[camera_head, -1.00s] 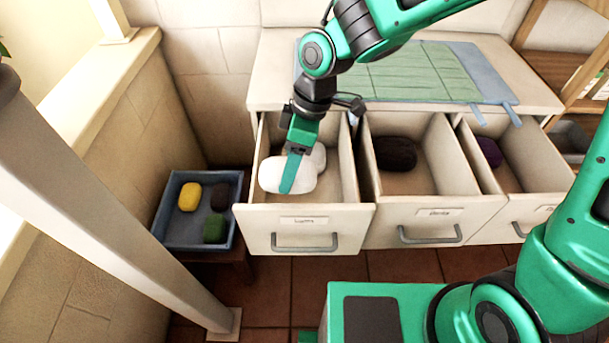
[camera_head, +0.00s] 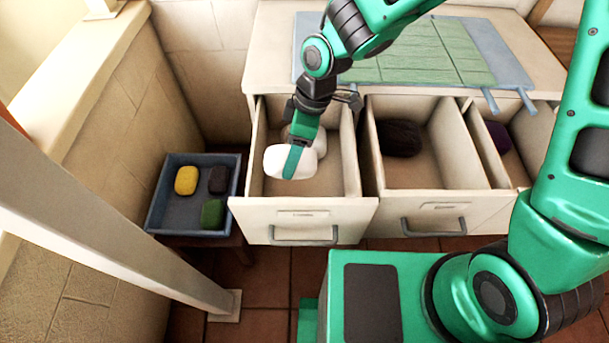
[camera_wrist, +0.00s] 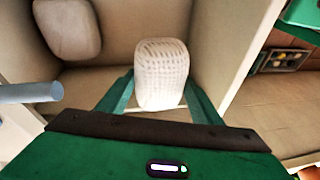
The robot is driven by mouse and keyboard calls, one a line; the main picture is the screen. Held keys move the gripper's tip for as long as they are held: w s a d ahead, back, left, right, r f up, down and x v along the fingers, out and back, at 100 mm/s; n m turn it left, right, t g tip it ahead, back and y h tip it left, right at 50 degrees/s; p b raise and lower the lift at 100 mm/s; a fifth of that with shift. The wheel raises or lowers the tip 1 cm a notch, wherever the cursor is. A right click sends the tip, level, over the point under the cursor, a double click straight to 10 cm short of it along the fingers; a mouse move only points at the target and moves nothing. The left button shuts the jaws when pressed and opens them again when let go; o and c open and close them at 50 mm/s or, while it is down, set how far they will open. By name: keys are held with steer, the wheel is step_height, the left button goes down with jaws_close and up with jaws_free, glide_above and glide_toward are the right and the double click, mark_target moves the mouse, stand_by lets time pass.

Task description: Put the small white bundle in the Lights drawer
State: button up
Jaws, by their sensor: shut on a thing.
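My gripper (camera_head: 293,163) points down over the open left drawer (camera_head: 262,207), whose small label is too faint to read now. Its fingers are shut on a small white bundle (camera_head: 275,161), rounded and pillow-like. In the wrist view the bundle (camera_wrist: 160,70) sits between the two fingers (camera_wrist: 160,100), with a ribbed, dotted surface. A second white bundle (camera_head: 319,141) lies farther back in the same drawer, partly hidden by my gripper; it also shows at upper left in the wrist view (camera_wrist: 68,28). I cannot tell whether the held bundle touches the drawer floor.
The middle drawer (camera_head: 437,188) is open with a dark bundle (camera_head: 399,137). The right drawer holds a purple bundle (camera_head: 499,138). A blue tray (camera_head: 166,222) at left holds yellow, dark and green bundles. A green mat (camera_head: 430,55) covers part of the counter.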

step_height(320, 180, down, 18)
steer(key=shift+s+f, duration=0.1)
steer(key=shift+f, duration=0.1)
steer(key=o, duration=1.2)
steer(key=v, duration=1.2)
steer(key=shift+d+r, duration=0.1)
